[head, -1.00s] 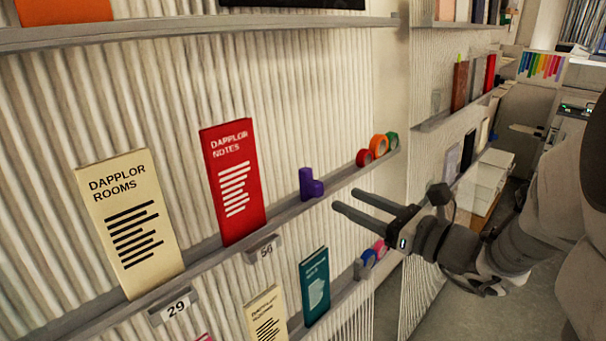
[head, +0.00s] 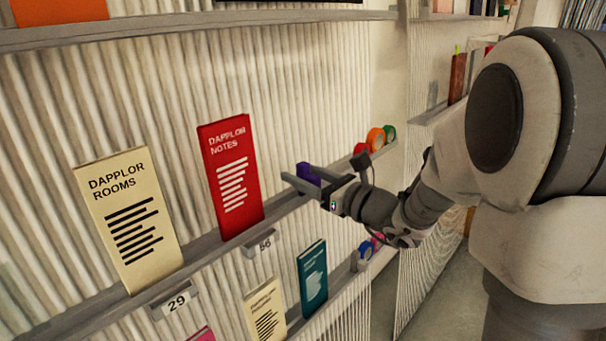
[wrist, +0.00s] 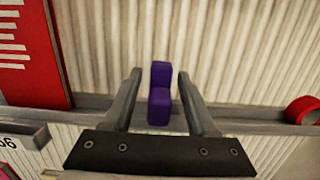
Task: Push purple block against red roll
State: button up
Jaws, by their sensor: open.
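The purple block (wrist: 159,103) is L-shaped and stands on the grey shelf ledge. In the wrist view it lies between the two open fingers of my gripper (wrist: 160,98), with a gap showing on each side. In the head view my gripper (head: 292,178) is at the block (head: 307,173), whose lower part is hidden behind a finger. The red roll (wrist: 302,110) sits on the same ledge to the right, apart from the block. In the head view the red roll (head: 360,148) is partly hidden.
An orange roll (head: 376,139) and a green roll (head: 389,132) stand beyond the red roll. A red booklet (head: 230,175) leans on the ledge left of the block. The ledge between block and red roll looks clear in the wrist view. A lower ledge holds a teal booklet (head: 312,278).

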grip_shut()
dwell(1.3)
